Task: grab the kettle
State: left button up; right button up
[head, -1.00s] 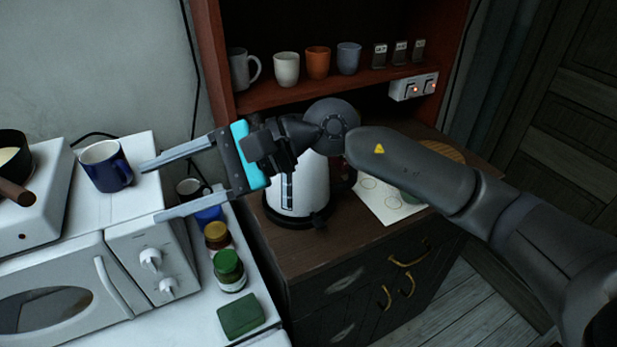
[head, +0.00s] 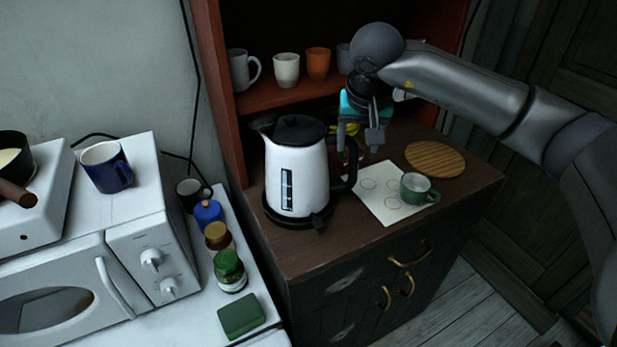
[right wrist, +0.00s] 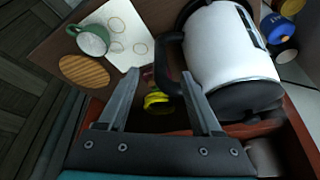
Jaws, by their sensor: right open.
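The kettle (head: 300,178) is white with a black lid, black base and black handle, and stands upright on the dark wooden cabinet. Its handle (head: 349,168) is on its right side in the head view. My right gripper (head: 358,146) is just right of the kettle, near the handle, pointing down. In the right wrist view the kettle (right wrist: 228,55) is at the upper right, with its handle (right wrist: 178,72) ahead of the open fingers (right wrist: 160,100). The fingers are open and empty; I cannot tell whether one touches the handle. My left gripper is not in view.
A green cup (head: 415,188) stands on a white stained sheet (head: 383,207), near a round wooden board (head: 435,158). A yellow object (right wrist: 157,100) lies behind the handle. Shelf mugs (head: 287,69) stand above. A microwave (head: 150,245) and several jars (head: 229,268) are at left.

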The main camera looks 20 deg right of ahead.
aim_at(353, 162)
jog(key=p+x, duration=0.1)
jog(key=x, duration=0.9)
jog(key=shift+a, duration=0.1)
jog(key=shift+c, duration=0.2)
grip_shut()
jog(key=shift+r, duration=0.15)
dwell(0.8)
